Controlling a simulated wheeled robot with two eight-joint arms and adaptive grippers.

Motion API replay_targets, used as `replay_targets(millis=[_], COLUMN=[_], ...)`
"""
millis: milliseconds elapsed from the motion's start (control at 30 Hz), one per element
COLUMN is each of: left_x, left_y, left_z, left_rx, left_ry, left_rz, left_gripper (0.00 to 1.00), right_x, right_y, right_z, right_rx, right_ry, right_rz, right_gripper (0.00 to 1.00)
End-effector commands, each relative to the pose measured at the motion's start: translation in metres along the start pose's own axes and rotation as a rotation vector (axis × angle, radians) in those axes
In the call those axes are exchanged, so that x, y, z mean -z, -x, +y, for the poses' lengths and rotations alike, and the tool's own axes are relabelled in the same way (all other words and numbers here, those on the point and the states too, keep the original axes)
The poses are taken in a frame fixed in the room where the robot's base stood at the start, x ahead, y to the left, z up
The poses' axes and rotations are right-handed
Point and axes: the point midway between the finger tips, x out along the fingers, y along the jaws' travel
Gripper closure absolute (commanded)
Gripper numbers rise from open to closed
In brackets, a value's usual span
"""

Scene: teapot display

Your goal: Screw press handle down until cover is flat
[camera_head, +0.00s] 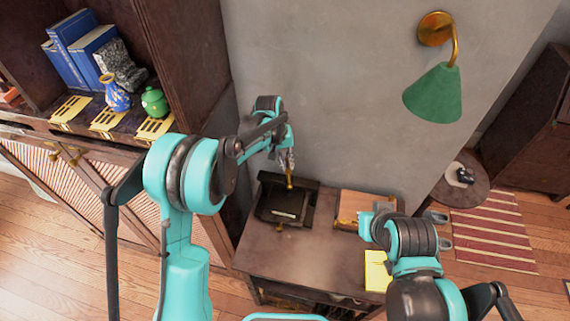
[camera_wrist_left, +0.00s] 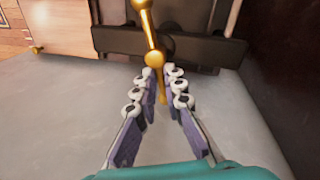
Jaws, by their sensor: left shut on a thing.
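A dark press (camera_head: 272,208) stands on the brown table against the grey wall. Its gold handle (camera_head: 290,182) rises at the top of the press, under my left gripper (camera_head: 288,162). In the left wrist view the gold handle (camera_wrist_left: 155,57) has rounded knobs and crosses the dark crossbar (camera_wrist_left: 205,48) of the press. My left gripper (camera_wrist_left: 162,88) is shut on the handle, with its lower end between the two fingers. I cannot tell whether the cover is flat. My right arm comes in from the lower right; its fingers do not show.
A wooden box (camera_head: 366,205) and a yellow note (camera_head: 377,272) are on the table (camera_head: 300,258). A dark cabinet with books (camera_head: 80,45) and small pots stands left. A green wall lamp (camera_head: 435,95) hangs above right. Bare tabletop lies in front of the press.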

Motion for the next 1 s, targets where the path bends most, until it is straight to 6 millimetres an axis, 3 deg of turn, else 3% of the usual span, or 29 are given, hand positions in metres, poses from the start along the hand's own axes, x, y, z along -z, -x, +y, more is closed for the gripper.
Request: replay_targets(millis=[1000], left_x=[-0.006], left_y=[-0.005], left_z=[0.017], left_rx=[0.001], left_ry=[-0.948], left_rz=[-0.198], left_gripper=[1.00], right_x=[-0.003], right_y=[-0.004], right_z=[0.000], right_rx=[0.000], right_ry=[0.000], right_rz=[0.000], right_gripper=[1.00])
